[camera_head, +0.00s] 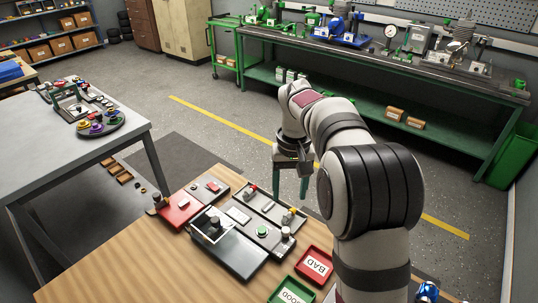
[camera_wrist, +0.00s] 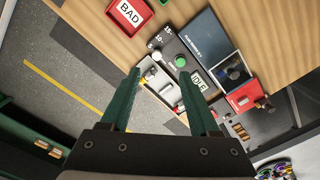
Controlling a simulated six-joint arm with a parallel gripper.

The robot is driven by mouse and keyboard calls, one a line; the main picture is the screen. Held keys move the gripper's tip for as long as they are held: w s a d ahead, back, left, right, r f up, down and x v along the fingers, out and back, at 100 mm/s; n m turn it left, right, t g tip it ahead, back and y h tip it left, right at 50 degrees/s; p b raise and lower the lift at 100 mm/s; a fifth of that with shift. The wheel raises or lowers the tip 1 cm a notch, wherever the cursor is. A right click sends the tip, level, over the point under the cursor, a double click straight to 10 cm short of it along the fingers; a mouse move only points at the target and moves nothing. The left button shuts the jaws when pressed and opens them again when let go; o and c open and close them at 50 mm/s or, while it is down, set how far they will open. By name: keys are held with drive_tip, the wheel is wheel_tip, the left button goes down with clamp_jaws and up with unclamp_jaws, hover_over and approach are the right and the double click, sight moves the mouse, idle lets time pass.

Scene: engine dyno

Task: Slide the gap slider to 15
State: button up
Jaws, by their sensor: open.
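A dark control panel (camera_head: 262,230) with a green button (camera_head: 263,231) lies on the wooden table. In the wrist view the panel carries printed scale numbers (camera_wrist: 168,30), a pale knob (camera_wrist: 157,56) and the green button (camera_wrist: 181,62). The pale knob (camera_head: 286,232) beside the scale appears to be the gap slider, but its exact reading is too small to tell. My gripper (camera_head: 291,187) is open and empty, with green fingers pointing down just beyond the table's far edge. In the wrist view its fingertips (camera_wrist: 160,72) are spread apart and touch no knob.
A tray with a red knob (camera_head: 252,190) and a yellow knob (camera_head: 290,213) lies behind the panel. A dark box (camera_head: 228,257), a red fixture (camera_head: 180,211), a red BAD bin (camera_head: 315,265) and a green GOOD bin (camera_head: 291,291) crowd the table. Bare wood is at front left.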

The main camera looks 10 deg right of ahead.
sight(286, 229)
drive_tip(key=w+f, duration=0.1)
drive_tip(key=f, duration=0.5)
drive_tip(key=w+f, duration=0.1)
drive_tip(key=f, duration=1)
drive_tip(key=shift+w+d+f, duration=0.2)
drive_tip(key=shift+w+f, duration=0.15)
drive_tip(key=shift+w, duration=0.05)
drive_tip(key=shift+c, duration=0.2)
clamp_jaws()
